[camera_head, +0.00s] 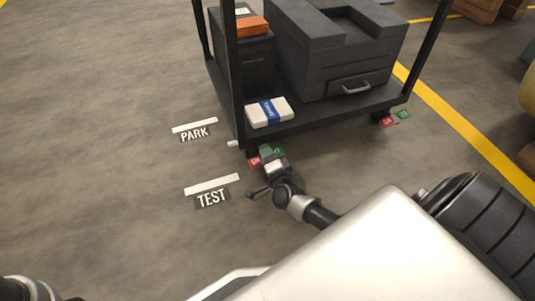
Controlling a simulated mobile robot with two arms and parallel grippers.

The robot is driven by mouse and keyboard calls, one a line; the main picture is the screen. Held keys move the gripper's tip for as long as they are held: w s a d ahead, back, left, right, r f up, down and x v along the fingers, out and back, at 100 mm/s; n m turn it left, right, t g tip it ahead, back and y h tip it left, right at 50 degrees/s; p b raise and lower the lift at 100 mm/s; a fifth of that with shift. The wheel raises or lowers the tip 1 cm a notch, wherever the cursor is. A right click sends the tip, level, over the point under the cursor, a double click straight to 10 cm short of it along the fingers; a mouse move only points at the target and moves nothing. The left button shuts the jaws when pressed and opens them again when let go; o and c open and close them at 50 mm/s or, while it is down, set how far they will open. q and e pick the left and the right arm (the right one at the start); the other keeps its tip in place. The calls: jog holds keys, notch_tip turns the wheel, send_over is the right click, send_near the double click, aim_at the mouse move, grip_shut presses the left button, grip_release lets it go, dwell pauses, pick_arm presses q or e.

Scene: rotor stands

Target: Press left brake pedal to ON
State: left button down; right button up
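The left brake pedal (254,161) is a small red and green piece at the cart's near left corner, low by the floor. My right gripper (266,180) is close in front of it and partly covers it. I cannot tell whether they touch, or whether the gripper's fingers are open or shut. The pedal's tilt is also unclear. A similar red and green pedal (396,118) shows at the cart's near right corner. Only part of my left arm shows at the bottom left corner; its gripper is not in view.
The dark cart (315,116) carries a large grey case (340,55), a white box with a blue band (270,112) and an orange item (253,25). Floor labels PARK (194,134) and TEST (212,198) lie left of it. The floor at left is clear.

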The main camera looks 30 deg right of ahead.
jog(key=shift+s, duration=0.25)
jog(key=p+v, duration=0.5)
jog(key=v, duration=0.5)
jog(key=shift+s, duration=0.15)
jog(key=shift+a, duration=0.15)
